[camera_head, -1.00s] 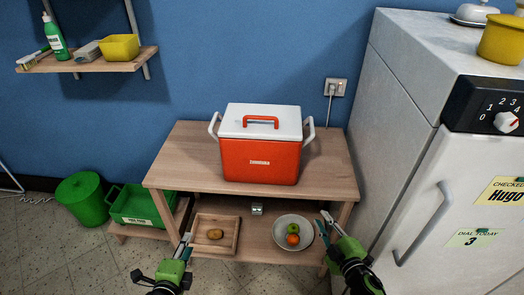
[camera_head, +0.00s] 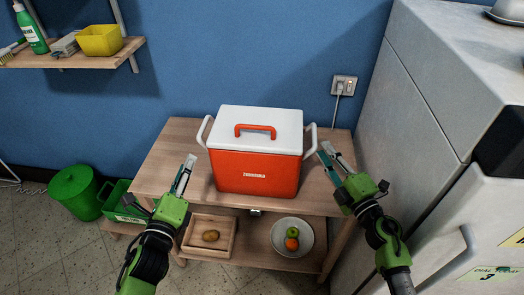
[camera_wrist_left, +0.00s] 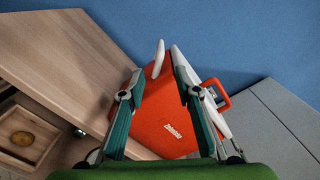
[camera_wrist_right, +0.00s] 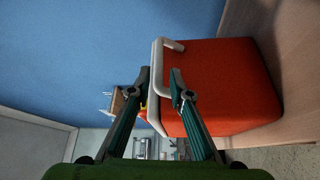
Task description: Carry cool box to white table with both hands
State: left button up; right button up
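The cool box (camera_head: 254,172) is orange-red with a white lid and a red top handle. It stands upright on a wooden table (camera_head: 168,172) against the blue wall, with white side handles at its left (camera_head: 203,131) and right (camera_head: 311,137). My left gripper (camera_head: 186,172) is open, in front and left of the box. In the left wrist view, the left handle (camera_wrist_left: 159,60) shows beyond and between its fingers. My right gripper (camera_head: 331,158) is open beside the right handle. In the right wrist view, that handle (camera_wrist_right: 157,68) shows beyond and between the fingertips. No white table is clearly visible.
A grey-white fridge (camera_head: 420,110) stands close on the right. A lower shelf holds a wooden tray (camera_head: 231,240) and a bowl of fruit (camera_head: 276,239). A green bin (camera_head: 75,193) is at left. A wall shelf (camera_head: 70,56) is at upper left.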

aim_at(199, 139)
pick_arm(q)
jog(key=shift+w, duration=0.25)
pick_arm(e)
jog(key=shift+w, duration=0.3)
pick_arm(q)
jog(key=shift+r, duration=0.1)
pick_arm(e)
jog(key=shift+s+r, duration=0.1)
